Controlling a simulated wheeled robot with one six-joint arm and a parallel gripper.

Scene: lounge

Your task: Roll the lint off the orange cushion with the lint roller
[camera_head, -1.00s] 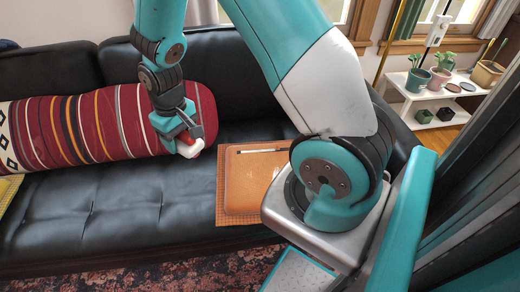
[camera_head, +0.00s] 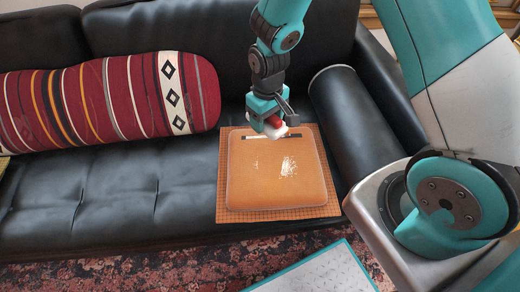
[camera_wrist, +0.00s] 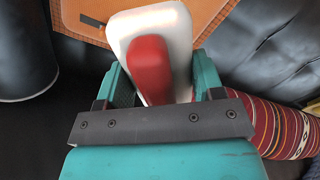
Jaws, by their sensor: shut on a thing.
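The orange cushion (camera_head: 265,190) lies flat on an orange gridded mat (camera_head: 330,205) on the black sofa. Two pale, lint-like patches show on its top, the brighter one right of the middle. My gripper (camera_head: 267,118) is shut on the lint roller (camera_head: 272,128), which has a red handle and a white head. It is over the cushion's back edge; I cannot tell whether the head touches.
A striped red bolster (camera_head: 110,100) lies on the sofa to the left. The seat left of the mat is clear.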

